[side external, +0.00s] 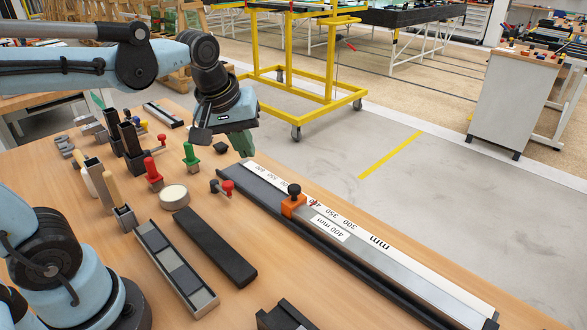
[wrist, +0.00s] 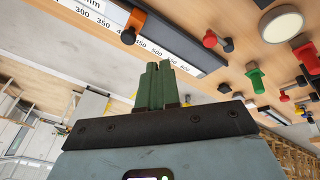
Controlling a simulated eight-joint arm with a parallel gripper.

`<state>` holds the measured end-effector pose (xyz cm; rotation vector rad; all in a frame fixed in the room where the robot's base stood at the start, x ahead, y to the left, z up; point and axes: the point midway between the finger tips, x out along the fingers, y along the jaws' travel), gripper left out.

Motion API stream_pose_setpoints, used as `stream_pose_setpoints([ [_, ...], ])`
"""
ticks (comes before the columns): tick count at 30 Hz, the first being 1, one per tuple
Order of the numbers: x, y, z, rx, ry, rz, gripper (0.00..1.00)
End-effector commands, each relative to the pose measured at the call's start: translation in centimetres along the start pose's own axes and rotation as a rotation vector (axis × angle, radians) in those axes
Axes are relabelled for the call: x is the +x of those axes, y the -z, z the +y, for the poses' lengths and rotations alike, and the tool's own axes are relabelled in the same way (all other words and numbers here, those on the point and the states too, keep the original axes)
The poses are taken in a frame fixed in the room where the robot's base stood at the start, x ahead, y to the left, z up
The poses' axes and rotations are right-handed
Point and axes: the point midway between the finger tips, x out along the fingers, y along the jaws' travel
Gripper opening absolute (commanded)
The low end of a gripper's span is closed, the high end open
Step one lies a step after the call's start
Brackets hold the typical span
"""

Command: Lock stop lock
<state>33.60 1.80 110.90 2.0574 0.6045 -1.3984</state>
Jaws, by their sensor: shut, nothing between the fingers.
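The orange stop (side external: 293,205) sits on the long measuring rail (side external: 390,262), near the 400 mm label. A black knob (side external: 294,190) stands on top of the stop. My gripper (side external: 244,148) is above the rail's far end, apart from the stop. Its green fingers (wrist: 158,66) are together and empty in the wrist view. I cannot tell whether the knob is tight or loose.
A red and black knobbed piece (side external: 222,187) lies beside the rail. A green-handled piece (side external: 190,156), red-handled piece (side external: 153,175), white disc (side external: 174,197) and black bar (side external: 214,246) stand or lie to its left. The bench (side external: 262,280) has bare wood between them.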

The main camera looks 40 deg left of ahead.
Motion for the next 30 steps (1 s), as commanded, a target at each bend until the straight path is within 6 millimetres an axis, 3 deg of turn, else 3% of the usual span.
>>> stream_pose_setpoints([
  [16,1.6,7.0,2.5,-0.973,0.355,-0.07,0.0],
  [30,5.6,10.9,2.8,-1.745,0.714,0.135,0.0],
])
